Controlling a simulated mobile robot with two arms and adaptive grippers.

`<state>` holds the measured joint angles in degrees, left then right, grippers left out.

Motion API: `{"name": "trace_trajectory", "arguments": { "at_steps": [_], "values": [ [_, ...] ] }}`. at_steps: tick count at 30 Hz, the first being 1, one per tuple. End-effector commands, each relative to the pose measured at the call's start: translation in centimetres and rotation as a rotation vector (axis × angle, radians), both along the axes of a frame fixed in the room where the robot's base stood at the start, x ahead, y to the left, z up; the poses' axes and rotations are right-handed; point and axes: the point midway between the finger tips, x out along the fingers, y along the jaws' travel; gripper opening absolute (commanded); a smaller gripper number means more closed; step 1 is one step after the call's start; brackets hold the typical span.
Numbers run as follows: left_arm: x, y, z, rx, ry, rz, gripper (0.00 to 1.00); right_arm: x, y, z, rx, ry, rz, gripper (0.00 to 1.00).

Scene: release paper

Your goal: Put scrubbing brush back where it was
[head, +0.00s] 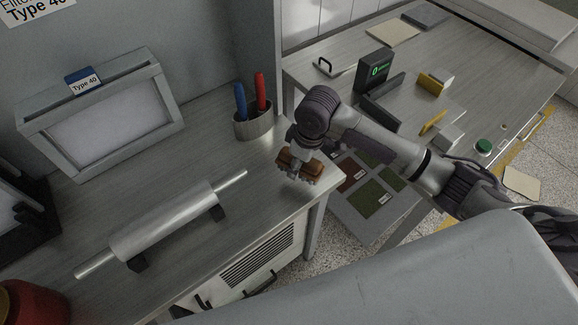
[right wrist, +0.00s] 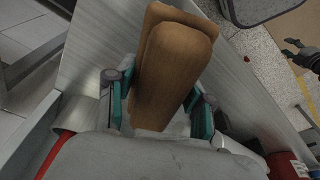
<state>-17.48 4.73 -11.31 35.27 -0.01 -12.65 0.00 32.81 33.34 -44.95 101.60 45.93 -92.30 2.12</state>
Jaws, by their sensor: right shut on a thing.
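The scrubbing brush (head: 301,165) has a brown wooden body and is held at the right end of the near metal table. In the right wrist view the brown brush body (right wrist: 172,62) stands between both fingers. My right gripper (head: 299,170) is shut on the brush, over or at the table surface near its right corner; I cannot tell whether the brush touches the table. In the right wrist view the gripper (right wrist: 160,105) has teal-lined fingers on both sides of the brush.
A pen cup (head: 253,124) with a blue and a red marker stands just left of the brush. A metal roller (head: 165,222) lies on a stand at the left. A framed screen (head: 110,110) stands behind. A second table (head: 470,75) with small items is at right.

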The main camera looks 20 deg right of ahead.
Motion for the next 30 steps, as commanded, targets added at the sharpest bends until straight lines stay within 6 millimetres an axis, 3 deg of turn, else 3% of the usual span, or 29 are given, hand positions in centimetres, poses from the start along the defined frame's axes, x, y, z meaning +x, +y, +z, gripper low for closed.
{"name": "trace_trajectory", "arguments": {
  "at_steps": [3,8,18,30],
  "values": [
    [0.1,0.0,0.5,0.000,-0.001,0.000,0.47,1.9,1.2,-1.2,-0.001,0.001,-0.001,0.15],
    [0.4,-0.1,0.6,-0.001,-0.006,0.000,0.47,3.1,2.0,-2.1,-0.001,-0.001,0.000,0.15],
    [0.8,-0.3,1.7,-0.005,-0.012,-0.002,0.47,3.2,2.0,-6.1,-0.002,0.001,0.000,0.15],
    [0.8,-0.5,1.6,-0.006,-0.012,-0.003,0.47,3.2,2.0,-6.7,-0.001,-0.001,0.000,0.15]
  ]
}}
